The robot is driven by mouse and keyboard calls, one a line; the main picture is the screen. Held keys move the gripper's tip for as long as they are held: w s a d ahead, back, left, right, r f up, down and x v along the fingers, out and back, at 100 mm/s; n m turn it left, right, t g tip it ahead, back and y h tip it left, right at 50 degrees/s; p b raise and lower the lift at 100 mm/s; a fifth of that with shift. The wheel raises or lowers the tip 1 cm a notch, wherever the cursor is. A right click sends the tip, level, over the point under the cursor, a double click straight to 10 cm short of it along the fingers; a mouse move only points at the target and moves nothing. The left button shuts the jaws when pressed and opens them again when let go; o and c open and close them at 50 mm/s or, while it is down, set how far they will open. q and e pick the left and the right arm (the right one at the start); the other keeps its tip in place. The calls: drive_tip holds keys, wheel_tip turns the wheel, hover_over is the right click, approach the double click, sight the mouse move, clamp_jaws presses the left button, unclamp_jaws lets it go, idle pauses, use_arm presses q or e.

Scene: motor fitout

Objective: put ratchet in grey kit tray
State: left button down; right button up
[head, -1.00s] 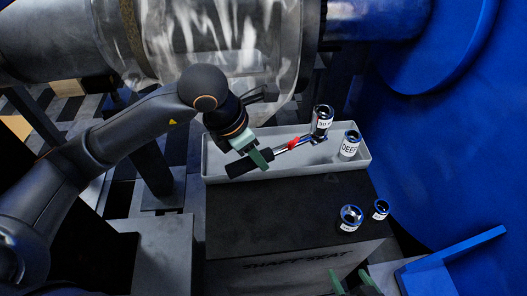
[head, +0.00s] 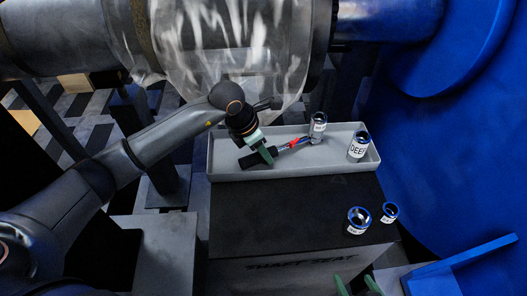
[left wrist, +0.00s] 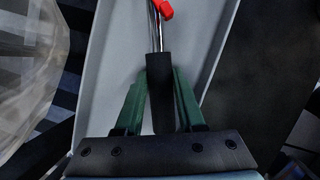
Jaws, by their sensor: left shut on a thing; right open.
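The ratchet has a black handle (head: 257,161), a red collar and a shiny shaft. My left gripper (head: 267,155) has its green fingers shut on the handle. The ratchet lies low, within the outline of the grey kit tray (head: 300,174), its head toward the right; I cannot tell whether it touches the tray floor. In the left wrist view the handle (left wrist: 161,95) runs between the two fingers, the tray floor behind it. The ratchet's far end is close to an upright socket (head: 318,128); I cannot tell whether they touch. My right gripper (head: 357,287) is open and empty at the bottom edge.
A socket marked DEEP (head: 358,146) stands in the tray's right end. Two more sockets, one larger (head: 357,221) and one smaller (head: 390,213), stand on the black-topped box (head: 285,215) in front.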

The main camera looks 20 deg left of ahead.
use_arm(q)
drive_tip(key=shift+w, duration=0.1)
drive_tip(key=c, duration=1)
unclamp_jaws()
drive_tip(key=shift+f, duration=0.3)
drive_tip(key=o, duration=0.5)
drive_tip(key=shift+r, duration=0.1)
drive_tip(key=shift+r, duration=0.25)
drive_tip(key=p+v, duration=0.1)
drive_tip(key=v, duration=1)
drive_tip(key=shift+s+a+r, duration=0.15)
drive_tip(key=shift+s+r, duration=0.1)
drive_tip(key=shift+r, duration=0.05)
